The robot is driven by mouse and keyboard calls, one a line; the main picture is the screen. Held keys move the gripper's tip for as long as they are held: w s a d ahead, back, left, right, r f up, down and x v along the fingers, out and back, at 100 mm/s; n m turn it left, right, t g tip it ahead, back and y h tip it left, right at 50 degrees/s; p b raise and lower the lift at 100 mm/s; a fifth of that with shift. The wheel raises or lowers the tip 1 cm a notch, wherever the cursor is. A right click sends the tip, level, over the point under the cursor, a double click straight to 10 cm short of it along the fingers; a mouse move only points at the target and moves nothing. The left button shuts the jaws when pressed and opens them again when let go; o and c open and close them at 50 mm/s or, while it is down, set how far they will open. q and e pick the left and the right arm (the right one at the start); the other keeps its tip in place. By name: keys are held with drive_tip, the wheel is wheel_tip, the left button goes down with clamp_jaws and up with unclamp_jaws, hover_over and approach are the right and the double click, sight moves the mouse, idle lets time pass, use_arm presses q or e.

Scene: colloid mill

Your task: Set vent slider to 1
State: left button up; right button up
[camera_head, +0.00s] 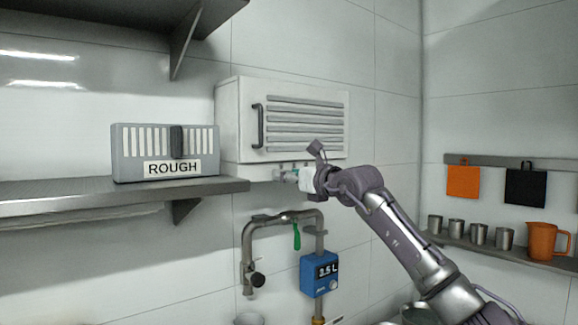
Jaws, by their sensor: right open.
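A white vent box (237,110) with grey horizontal louvres and a dark vertical handle (257,126) is fixed to the wall at the centre. Small grey and teal parts (283,174) show just under its lower edge; whether one is the vent slider I cannot tell. My right gripper (304,168) comes in from the right and is open at the box's lower edge, near these parts. It partly hides them, and I cannot tell whether it touches them. My left gripper is not in view.
A grey box labelled ROUGH (133,170) with a dark slider knob (177,142) stands on the left shelf (215,187). Below are a pipe with a green lever (297,237) and a blue meter (319,275). Cups and an orange jug (541,241) stand at right.

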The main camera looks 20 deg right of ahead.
drive_tip(key=shift+w+a, duration=0.1)
drive_tip(key=shift+w, duration=0.1)
clamp_jaws()
idle(0.3)
